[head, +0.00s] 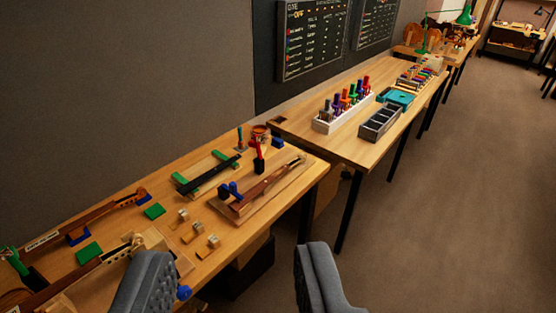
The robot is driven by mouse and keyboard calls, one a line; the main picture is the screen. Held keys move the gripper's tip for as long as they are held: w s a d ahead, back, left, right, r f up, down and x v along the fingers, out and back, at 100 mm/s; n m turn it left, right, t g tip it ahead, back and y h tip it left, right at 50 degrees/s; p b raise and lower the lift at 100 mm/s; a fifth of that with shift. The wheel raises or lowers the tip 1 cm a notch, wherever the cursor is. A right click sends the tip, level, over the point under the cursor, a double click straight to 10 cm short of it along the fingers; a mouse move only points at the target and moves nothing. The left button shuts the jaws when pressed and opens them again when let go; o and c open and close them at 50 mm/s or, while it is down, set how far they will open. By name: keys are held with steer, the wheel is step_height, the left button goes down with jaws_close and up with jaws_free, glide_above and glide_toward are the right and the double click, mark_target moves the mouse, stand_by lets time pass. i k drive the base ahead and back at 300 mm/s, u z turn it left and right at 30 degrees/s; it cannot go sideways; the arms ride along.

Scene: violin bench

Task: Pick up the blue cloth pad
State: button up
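I cannot pick out a blue cloth pad with certainty. A small dark blue piece (278,142) lies at the back right of the near bench, too small to tell if it is cloth. Two flat green pads, one (154,211) mid-bench and one (89,253) nearer, lie on the near bench (222,262). My gripper (233,250) is open, its two grey padded fingers wide apart at the bottom of the view with nothing between them. The left finger overlaps the bench edge in the picture and hides part of the bench.
Violin necks (100,215) lie at left on blue supports. A wooden board (265,190) carries a neck and blue clamps. A second bench (350,145) holds a white rack (325,127), a dark divided tray (380,125) and a teal box (398,98). The floor at right is clear.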

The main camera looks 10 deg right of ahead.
mark_target(277, 142)
steer(key=z, duration=0.75)
steer(key=i, duration=1.9)
steer(key=u, duration=0.55)
steer(key=i, duration=1.05)
steer(key=u, duration=0.85)
steer(key=i, duration=0.25)
steer(key=u, duration=0.2)
